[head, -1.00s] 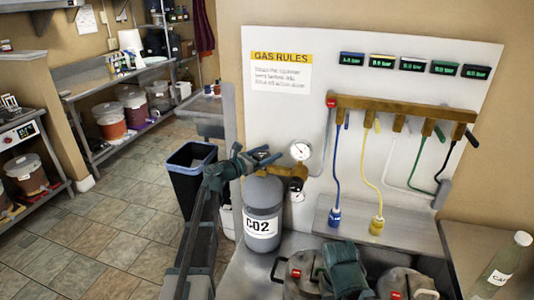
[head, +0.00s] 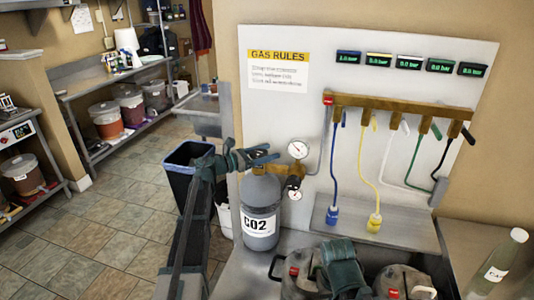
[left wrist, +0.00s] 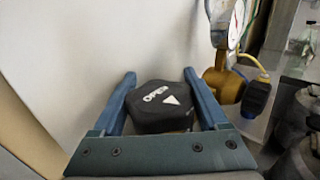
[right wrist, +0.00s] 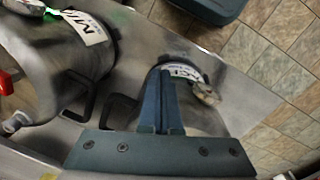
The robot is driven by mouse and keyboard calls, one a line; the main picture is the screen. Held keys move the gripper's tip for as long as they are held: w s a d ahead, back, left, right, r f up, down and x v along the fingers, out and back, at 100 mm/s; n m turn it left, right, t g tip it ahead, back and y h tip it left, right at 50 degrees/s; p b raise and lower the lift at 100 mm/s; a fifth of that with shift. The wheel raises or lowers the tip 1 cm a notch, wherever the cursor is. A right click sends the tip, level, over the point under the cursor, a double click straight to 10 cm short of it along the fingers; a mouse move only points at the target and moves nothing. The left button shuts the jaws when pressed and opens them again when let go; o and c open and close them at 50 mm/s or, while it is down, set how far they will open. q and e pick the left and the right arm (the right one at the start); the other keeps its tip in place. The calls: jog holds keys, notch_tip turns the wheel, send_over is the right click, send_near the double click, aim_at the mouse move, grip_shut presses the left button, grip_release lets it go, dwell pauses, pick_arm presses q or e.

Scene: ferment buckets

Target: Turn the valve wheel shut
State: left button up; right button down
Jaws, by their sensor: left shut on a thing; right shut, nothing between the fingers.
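The valve wheel (left wrist: 161,107) is a black faceted knob marked OPEN with a white arrow. In the left wrist view it sits between the two blue fingers of my left gripper (left wrist: 163,92), which is shut on it. In the head view my left gripper (head: 262,155) is at the top of the grey CO2 cylinder (head: 260,205) and mostly hides the wheel. A brass regulator with round gauges (head: 298,149) is just right of it. My right gripper (right wrist: 164,88) is shut and empty, above the metal kegs at the front.
A white panel (head: 400,80) behind carries a brass manifold (head: 395,104), coloured hoses and several small displays. Metal kegs (head: 300,268) stand at the front, and a glass bottle (head: 500,262) at the right. A dark bin (head: 185,170) is left of the cylinder.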

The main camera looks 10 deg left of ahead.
pick_arm(q)
jog(key=o, duration=1.3)
jog(key=shift+c, duration=0.2)
jog(key=v, duration=1.3)
jog(key=shift+s+a, duration=0.25)
jog(key=shift+s, duration=0.05)
